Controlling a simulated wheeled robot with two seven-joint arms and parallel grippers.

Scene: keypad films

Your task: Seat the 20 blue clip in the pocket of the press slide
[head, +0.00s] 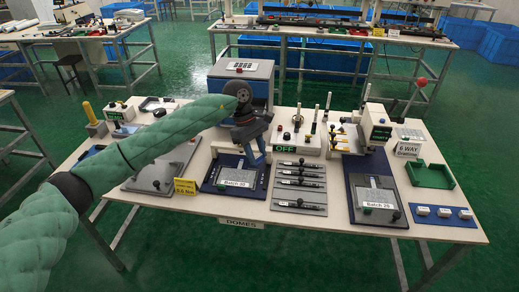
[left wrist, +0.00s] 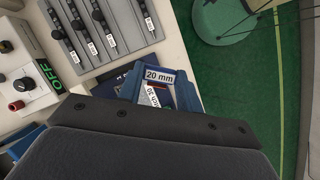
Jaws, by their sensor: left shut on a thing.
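The blue clip, labelled "20 mm", shows beyond my gripper in the left wrist view (left wrist: 185,92). In the head view the blue clip (head: 255,158) hangs below my left gripper (head: 249,138), which is shut on it. My gripper's dark body hides part of the clip in the left wrist view. The press (head: 375,125), with a red-knobbed lever, stands at the right. I cannot make out the pocket of its slide. My right gripper is not in view.
A grey rack (head: 300,187) with several dark tools lies right of the clip. A "Batch 25" plate (head: 375,200), a green tray (head: 432,177) and a blue strip with white blocks (head: 440,222) are further right. A box marked "OFF" (head: 297,141) stands behind the rack.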

